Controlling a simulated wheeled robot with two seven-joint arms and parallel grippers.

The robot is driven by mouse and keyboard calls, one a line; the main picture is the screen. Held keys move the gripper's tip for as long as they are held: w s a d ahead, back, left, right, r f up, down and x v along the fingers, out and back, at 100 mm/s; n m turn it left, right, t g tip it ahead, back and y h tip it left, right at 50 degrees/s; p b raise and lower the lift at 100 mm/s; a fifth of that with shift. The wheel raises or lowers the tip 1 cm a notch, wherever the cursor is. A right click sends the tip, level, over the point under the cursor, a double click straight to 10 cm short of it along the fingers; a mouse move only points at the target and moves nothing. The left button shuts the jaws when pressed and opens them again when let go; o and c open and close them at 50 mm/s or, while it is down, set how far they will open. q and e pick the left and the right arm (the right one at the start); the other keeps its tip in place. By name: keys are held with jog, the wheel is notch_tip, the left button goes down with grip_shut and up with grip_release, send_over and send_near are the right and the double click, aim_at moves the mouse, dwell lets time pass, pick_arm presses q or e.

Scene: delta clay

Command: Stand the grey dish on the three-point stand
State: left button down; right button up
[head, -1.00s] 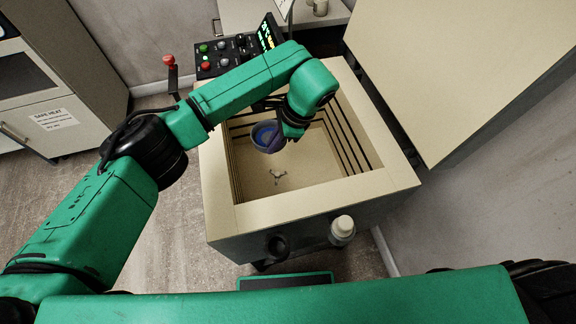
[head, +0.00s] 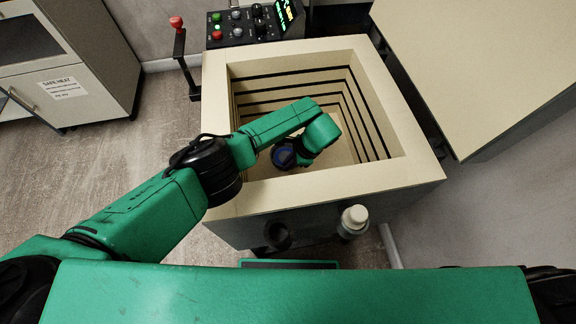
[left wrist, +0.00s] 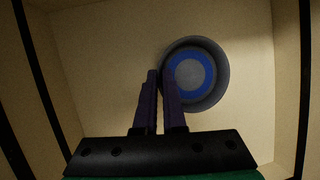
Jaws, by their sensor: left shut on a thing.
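The grey dish (head: 281,164), with a blue ring inside, is low inside the square kiln chamber. It also shows in the left wrist view (left wrist: 216,88), to the right of the fingers. My left gripper (left wrist: 160,76) is shut on the dish's near-left rim. In the head view my left wrist and gripper (head: 299,152) reach down into the chamber beside the dish. The three-point stand is hidden in both current views. I cannot tell whether the dish touches it. My right gripper is not in view.
The kiln (head: 408,178) has thick cream walls with dark grooves inside, close around my left arm. Its open lid (head: 480,70) stands at the right. A control box (head: 245,24) and red-knobbed lever (head: 178,24) are at the back left.

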pick_arm(q)
jog(key=shift+f, duration=0.15)
jog(key=c, duration=1)
grip_release()
jog(key=shift+d+r, duration=0.1)
jog(key=shift+r, duration=0.15)
jog(key=p+v, duration=0.1)
jog(key=v, duration=1)
jog(key=shift+d+r, duration=0.15)
jog(key=shift+r, duration=0.1)
